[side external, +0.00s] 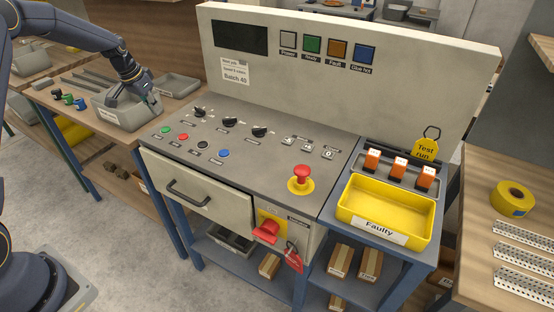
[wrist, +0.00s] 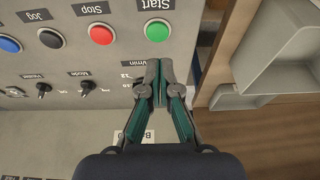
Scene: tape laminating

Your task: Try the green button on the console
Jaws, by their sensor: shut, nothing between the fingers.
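The console (side external: 262,165) has a grey sloping panel with a row of push buttons. The green button (side external: 165,130) is at its left end; in the wrist view it is the round green button (wrist: 157,30) labelled "Start". My gripper (side external: 154,108) is shut and empty beyond the console's left edge area, near a grey bin. In the wrist view the closed fingertips (wrist: 159,62) sit just below the green button in the picture, apart from it. Their height above the panel is hard to judge.
Red (wrist: 101,33), black (wrist: 51,38) and blue (wrist: 9,44) buttons line up beside the green one. Knobs (side external: 260,131) stand behind them. A red emergency stop (side external: 302,174) is at the panel's right. The grey bin (side external: 124,115) stands left of the console.

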